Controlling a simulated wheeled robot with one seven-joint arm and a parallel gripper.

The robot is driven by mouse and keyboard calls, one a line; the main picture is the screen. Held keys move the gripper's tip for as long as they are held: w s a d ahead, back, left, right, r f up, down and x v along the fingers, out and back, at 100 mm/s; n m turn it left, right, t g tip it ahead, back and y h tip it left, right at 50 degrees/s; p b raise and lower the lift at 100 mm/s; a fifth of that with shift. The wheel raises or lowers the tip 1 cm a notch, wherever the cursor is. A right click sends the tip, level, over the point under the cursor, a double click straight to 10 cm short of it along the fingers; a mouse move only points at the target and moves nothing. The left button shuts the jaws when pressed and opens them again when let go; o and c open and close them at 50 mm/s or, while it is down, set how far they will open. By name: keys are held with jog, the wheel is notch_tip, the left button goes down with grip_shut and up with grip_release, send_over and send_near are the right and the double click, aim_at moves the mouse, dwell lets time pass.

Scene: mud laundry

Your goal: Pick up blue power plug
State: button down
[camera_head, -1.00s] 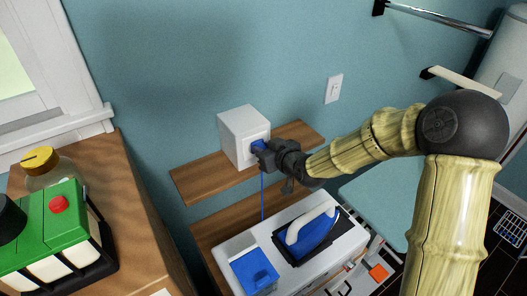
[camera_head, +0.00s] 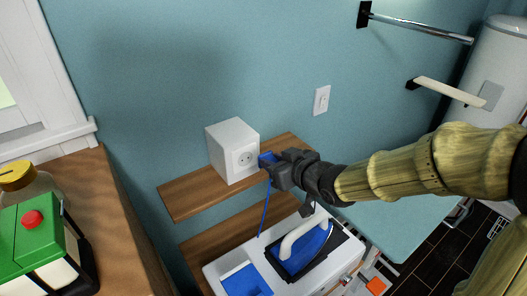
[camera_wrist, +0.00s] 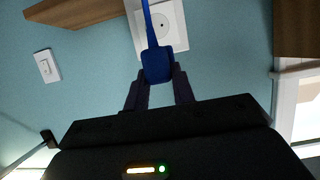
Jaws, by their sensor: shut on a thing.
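The blue power plug (camera_head: 266,159) is held in my gripper (camera_head: 273,163), just to the right of the white socket box (camera_head: 228,152). The box's round outlet (camera_head: 245,158) is bare, and the plug is apart from it. A blue cord (camera_head: 264,212) hangs from the plug toward the iron station below. In the wrist view, the plug (camera_wrist: 156,64) sits between the two dark fingers of my gripper (camera_wrist: 158,82), which are shut on it. The outlet (camera_wrist: 160,25) shows behind it. The plug's prongs cannot be made out.
The socket box stands on an upper wooden shelf (camera_head: 188,198). Below are a white unit (camera_head: 222,272) and a blue iron (camera_head: 306,252). A wall switch (camera_head: 321,100) and towel bar (camera_head: 420,26) are to the right. A green-topped carrier (camera_head: 30,232) stands on the left counter.

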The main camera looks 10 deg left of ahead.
jog(key=s+d, duration=0.7)
jog(key=d, duration=0.1)
jog(key=shift+w, duration=0.2)
jog(key=shift+s, duration=0.15)
dwell(0.4)
